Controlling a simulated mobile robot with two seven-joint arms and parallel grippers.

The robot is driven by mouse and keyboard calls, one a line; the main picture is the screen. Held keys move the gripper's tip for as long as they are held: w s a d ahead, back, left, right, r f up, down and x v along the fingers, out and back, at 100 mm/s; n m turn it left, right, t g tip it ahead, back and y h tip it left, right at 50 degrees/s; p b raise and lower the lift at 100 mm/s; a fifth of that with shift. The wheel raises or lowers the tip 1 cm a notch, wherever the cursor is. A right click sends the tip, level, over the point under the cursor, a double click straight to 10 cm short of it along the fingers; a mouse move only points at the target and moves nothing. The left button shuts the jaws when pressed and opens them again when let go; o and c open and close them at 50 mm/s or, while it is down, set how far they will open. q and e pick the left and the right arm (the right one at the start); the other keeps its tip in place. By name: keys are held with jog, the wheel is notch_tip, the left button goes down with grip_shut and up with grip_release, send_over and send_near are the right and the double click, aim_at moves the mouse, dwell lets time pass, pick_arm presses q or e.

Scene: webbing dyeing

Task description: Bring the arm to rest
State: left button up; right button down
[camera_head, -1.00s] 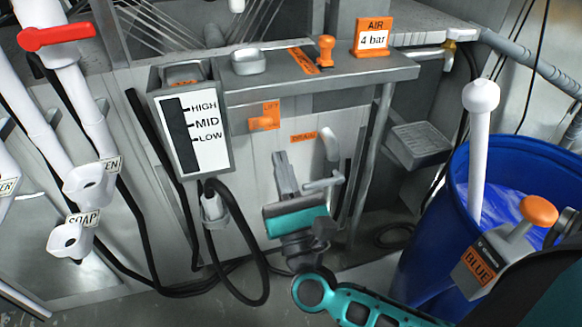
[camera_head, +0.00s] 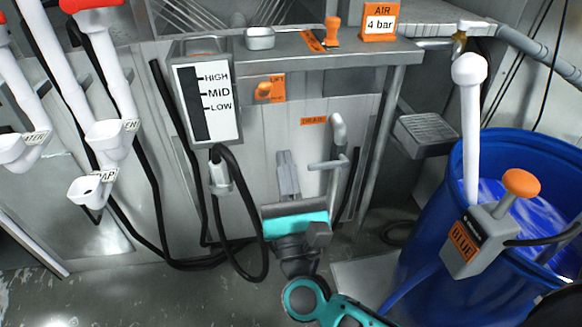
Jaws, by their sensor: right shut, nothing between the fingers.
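My right gripper (camera_head: 287,158) reaches up from the bottom centre of the head view, with a teal and grey body. Its grey fingers are together with nothing between them. They show in front of the pale machine panel, below the orange lift switch (camera_head: 265,91) and left of the grey drain pipe (camera_head: 337,150). I cannot tell how far the fingertips are from the panel; I see no clear contact. My left gripper is not in view.
The blue barrel (camera_head: 425,235) with blue liquid, a white-knobbed rod (camera_head: 468,100) and a BLUE-labelled dispenser (camera_head: 483,240) stands right of my arm. A level gauge (camera_head: 207,103), black hoses (camera_head: 262,245) and white funnels (camera_head: 105,138) are left. Grey floor lies below.

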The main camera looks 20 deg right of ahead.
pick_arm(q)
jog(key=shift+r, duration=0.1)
pick_arm(e)
jog(key=shift+s, duration=0.1)
dwell(0.4)
jog(key=s+a+f+n+g+y+p, duration=0.15)
jog(key=f+n+y, duration=0.35)
jog(key=n, duration=0.8)
jog(key=s+a+f+n+g+y+p, duration=0.1)
jog(key=a+f+n+g+y, duration=0.4)
jog(key=n, duration=0.8)
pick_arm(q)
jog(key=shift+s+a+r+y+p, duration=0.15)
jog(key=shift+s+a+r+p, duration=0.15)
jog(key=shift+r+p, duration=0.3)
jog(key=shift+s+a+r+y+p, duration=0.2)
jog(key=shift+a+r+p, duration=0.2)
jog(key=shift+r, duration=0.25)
pick_arm(e)
jog(key=s+d+f+n+g+h, duration=0.2)
jog(key=s+d+f+n+g, duration=0.3)
jog(key=f+n, duration=0.7)
jog(key=s+d+n, duration=0.2)
jog(key=d+n, duration=0.1)
jog(key=shift+s+g, duration=0.35)
jog(key=shift+s, duration=0.05)
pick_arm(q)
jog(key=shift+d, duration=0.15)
pick_arm(e)
jog(key=shift+r, duration=0.1)
